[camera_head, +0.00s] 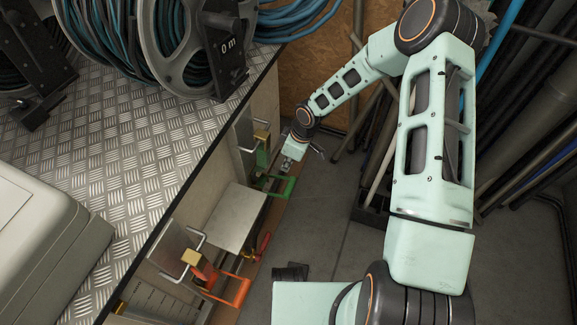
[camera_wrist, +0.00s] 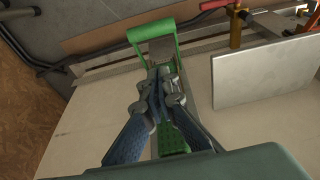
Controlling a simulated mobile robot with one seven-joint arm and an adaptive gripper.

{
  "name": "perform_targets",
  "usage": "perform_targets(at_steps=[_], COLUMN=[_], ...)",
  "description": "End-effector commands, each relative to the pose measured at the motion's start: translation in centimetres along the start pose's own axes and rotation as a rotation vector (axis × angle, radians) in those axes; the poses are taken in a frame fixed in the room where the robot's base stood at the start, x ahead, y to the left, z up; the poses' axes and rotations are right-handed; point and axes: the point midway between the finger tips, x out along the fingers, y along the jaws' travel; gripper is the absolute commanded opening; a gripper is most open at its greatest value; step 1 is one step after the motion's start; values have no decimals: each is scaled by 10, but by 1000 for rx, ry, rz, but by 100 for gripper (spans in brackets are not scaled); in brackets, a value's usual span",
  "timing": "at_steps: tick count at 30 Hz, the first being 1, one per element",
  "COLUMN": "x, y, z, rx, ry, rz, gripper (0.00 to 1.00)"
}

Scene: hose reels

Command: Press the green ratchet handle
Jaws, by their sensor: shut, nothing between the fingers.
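The green ratchet handle (camera_head: 281,190) is a green frame with an open loop, on the panel below the bench edge in the head view. In the wrist view its loop (camera_wrist: 173,46) stands just beyond my fingertips. A green part also shows beneath and behind the fingers. My gripper (camera_wrist: 160,76) is shut and empty, with its tips together in front of the green assembly. In the head view my gripper (camera_head: 289,164) is small and close to the green handle. I cannot tell whether the fingertips touch it.
An orange ratchet handle (camera_head: 236,289) and a red lever (camera_head: 264,243) sit nearer on the same panel. A flat grey plate (camera_head: 236,217) juts out between the orange and green handles. Hose reels (camera_head: 172,45) stand on the metal bench. Pipes (camera_head: 541,110) lean at the right.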

Motion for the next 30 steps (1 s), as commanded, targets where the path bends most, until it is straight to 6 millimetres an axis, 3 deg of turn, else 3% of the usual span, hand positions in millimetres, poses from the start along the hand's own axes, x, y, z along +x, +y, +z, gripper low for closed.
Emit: perform_targets(at_steps=[1,9,18,30], x=[17,73,92,93], y=[-1,-1,0,0], z=[0,0,26,28], rx=[-2,-1,1,0], ry=[1,1,1,1], rz=[-2,-1,1,1], gripper=[0,0,0,0])
